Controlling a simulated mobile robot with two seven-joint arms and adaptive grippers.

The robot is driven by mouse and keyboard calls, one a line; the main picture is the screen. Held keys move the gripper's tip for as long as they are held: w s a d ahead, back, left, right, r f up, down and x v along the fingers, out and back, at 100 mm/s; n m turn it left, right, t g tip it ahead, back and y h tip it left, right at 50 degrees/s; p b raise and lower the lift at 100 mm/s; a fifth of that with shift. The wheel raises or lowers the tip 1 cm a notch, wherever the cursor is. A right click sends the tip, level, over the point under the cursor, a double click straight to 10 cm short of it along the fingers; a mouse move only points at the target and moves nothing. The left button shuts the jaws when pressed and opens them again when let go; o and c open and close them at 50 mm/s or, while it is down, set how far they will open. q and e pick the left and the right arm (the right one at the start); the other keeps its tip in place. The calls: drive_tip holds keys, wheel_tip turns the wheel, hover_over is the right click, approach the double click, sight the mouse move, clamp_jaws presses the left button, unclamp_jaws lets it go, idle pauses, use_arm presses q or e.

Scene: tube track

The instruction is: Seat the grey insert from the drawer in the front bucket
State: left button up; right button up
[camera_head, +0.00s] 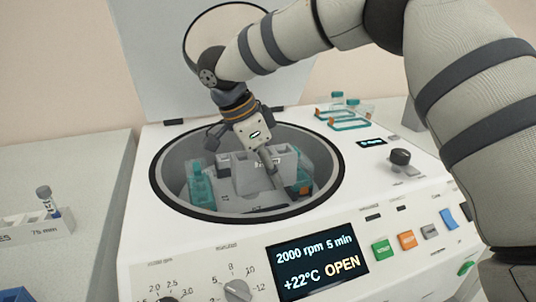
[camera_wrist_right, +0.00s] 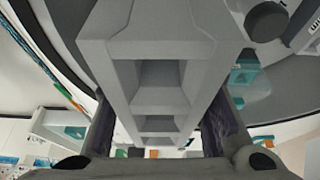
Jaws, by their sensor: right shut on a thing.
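My right gripper (camera_head: 246,152) reaches down into the open centrifuge bowl. It is shut on the grey insert (camera_head: 248,176), a light grey block with square openings. In the right wrist view the insert (camera_wrist_right: 155,75) fills the space between the two dark fingers of the gripper (camera_wrist_right: 160,122). In the head view the insert is among the rotor parts. I cannot tell whether it is seated or held just above them. The front bucket is hard to make out, largely hidden behind the insert and the bowl's front rim. My left gripper is not in view.
The bowl rim (camera_head: 168,198) surrounds the gripper closely. Teal holders stand at the bowl's left (camera_head: 201,186) and right (camera_head: 303,178). The lid (camera_head: 150,60) is raised behind. The display (camera_head: 318,265) reads OPEN. A tube rack (camera_head: 30,232) stands on the left.

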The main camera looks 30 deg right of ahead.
wheel_tip(320, 180, down, 2)
drive_tip(key=shift+s, duration=0.1)
drive_tip(key=shift+s+f, duration=0.25)
drive_tip(key=shift+f, duration=0.25)
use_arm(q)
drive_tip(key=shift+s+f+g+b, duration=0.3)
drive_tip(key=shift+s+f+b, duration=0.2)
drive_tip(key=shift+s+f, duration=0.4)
use_arm(e)
wheel_tip(320, 180, down, 4)
drive_tip(key=shift+r, duration=0.25)
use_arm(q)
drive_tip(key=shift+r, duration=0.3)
use_arm(e)
drive_tip(key=shift+w, duration=0.1)
drive_tip(key=shift+f, duration=0.1)
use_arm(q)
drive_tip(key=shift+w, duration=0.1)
use_arm(e)
drive_tip(key=shift+f, duration=0.25)
drive_tip(key=shift+f, duration=0.1)
